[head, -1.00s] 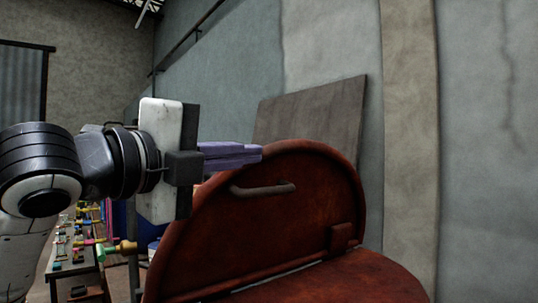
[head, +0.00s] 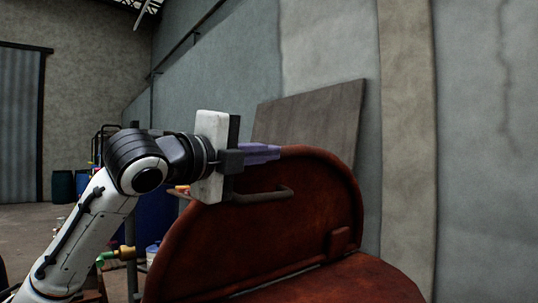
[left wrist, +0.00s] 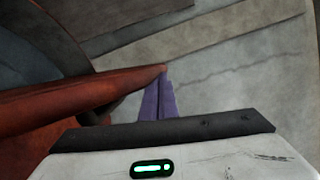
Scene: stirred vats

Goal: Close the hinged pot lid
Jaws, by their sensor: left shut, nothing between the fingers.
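The rusty red-brown pot lid (head: 270,228) stands raised on its hinge above the pot (head: 335,285), tilted open. A bar handle (head: 262,194) is fixed to the lid's face. My left gripper (head: 276,153) is shut and empty at the lid's upper rim; its purple fingers reach across near the top edge. In the left wrist view the shut fingers (left wrist: 160,98) lie close beside the lid's rim (left wrist: 70,103); I cannot tell whether they touch it. My right gripper is not in view.
A grey board (head: 312,122) leans on the wall behind the lid. A blue barrel (head: 158,215) and yellow and green pipe fittings (head: 120,255) are left of the lid. Open floor (head: 30,225) shows at far left.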

